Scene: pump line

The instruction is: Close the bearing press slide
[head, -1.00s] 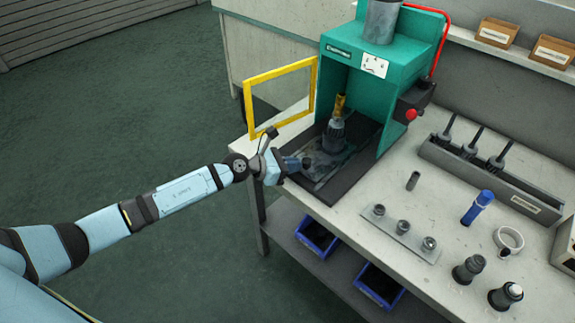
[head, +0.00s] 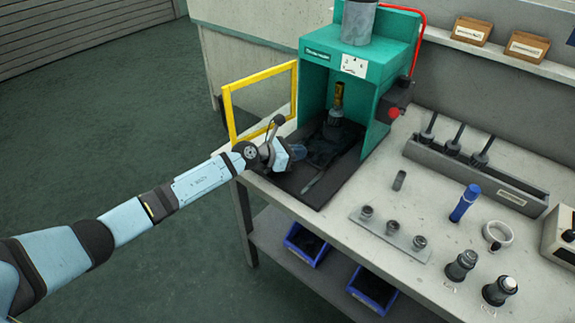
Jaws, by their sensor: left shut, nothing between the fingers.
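The bearing press (head: 388,50) is a green frame with a grey cylinder on top, standing at the back of the bench. Its dark slide (head: 322,150) lies low in the press opening, with a dark pump part standing on it below the brass-coloured ram (head: 339,95). My left gripper (head: 299,152) is shut and empty at the front left of the slide, its fingertips close to the slide's near edge. I cannot tell whether they touch. The gripper hides part of the press base. My right gripper is out of view.
A yellow-framed guard door (head: 229,112) stands open left of the press, close to my left wrist. A red knob (head: 394,113) is on the press's right side. A grey rack (head: 470,175), a blue tube (head: 465,203) and several small parts occupy the right of the bench.

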